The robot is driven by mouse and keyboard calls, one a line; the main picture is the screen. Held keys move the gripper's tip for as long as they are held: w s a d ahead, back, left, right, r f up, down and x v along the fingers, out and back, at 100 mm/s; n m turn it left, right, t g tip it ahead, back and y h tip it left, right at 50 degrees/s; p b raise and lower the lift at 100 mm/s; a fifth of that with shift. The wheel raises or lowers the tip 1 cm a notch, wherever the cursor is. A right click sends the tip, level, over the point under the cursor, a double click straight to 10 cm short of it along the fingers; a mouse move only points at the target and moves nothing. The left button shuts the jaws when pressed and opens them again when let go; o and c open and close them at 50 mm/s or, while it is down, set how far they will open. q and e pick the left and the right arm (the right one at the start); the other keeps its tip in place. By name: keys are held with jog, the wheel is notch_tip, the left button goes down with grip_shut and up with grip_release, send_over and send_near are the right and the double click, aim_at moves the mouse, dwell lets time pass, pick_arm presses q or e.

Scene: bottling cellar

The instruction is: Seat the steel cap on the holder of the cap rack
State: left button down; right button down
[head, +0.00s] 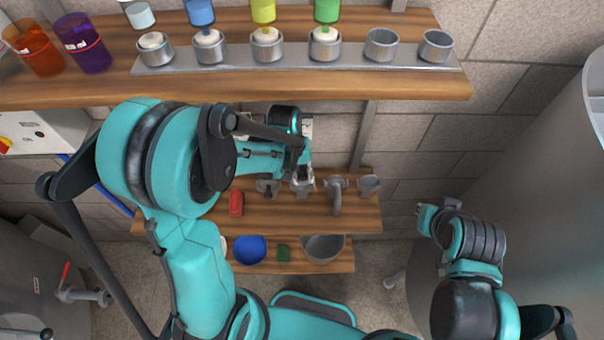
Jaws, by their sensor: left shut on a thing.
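My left gripper (302,174) is above the middle shelf, shut on a small silvery piece that looks like the steel cap (302,184). Its outline is mostly hidden by the fingers. Several grey metal pieces stand in a row there, including one at the left (267,186), one with a downward stem (337,190) and a cup-like one (369,185). I cannot tell which of them is the cap rack's holder, or whether the held piece touches anything. My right gripper (426,216) is at the right, away from the shelves; its fingers are too unclear to read.
The upper shelf (240,88) carries a metal strip with several grey cups and coloured vessels. An orange glass (36,48) and a purple glass (84,43) stand at its left. A red object (236,203) lies left of my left gripper. A blue bowl (250,249) and grey bowl (323,248) sit below.

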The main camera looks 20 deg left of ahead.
pick_arm(q)
notch_tip(320, 180, down, 10)
jog(key=b, duration=0.8)
jog(key=shift+f, duration=0.2)
dwell(0.3)
jog(key=shift+f+b, duration=0.55)
jog(key=shift+b, duration=0.15)
dwell(0.6)
jog(key=c, duration=1.2)
grip_release()
jog(key=shift+o, duration=0.2)
notch_tip(320, 180, up, 12)
jog(key=a, duration=0.2)
jog(key=shift+s, duration=0.3)
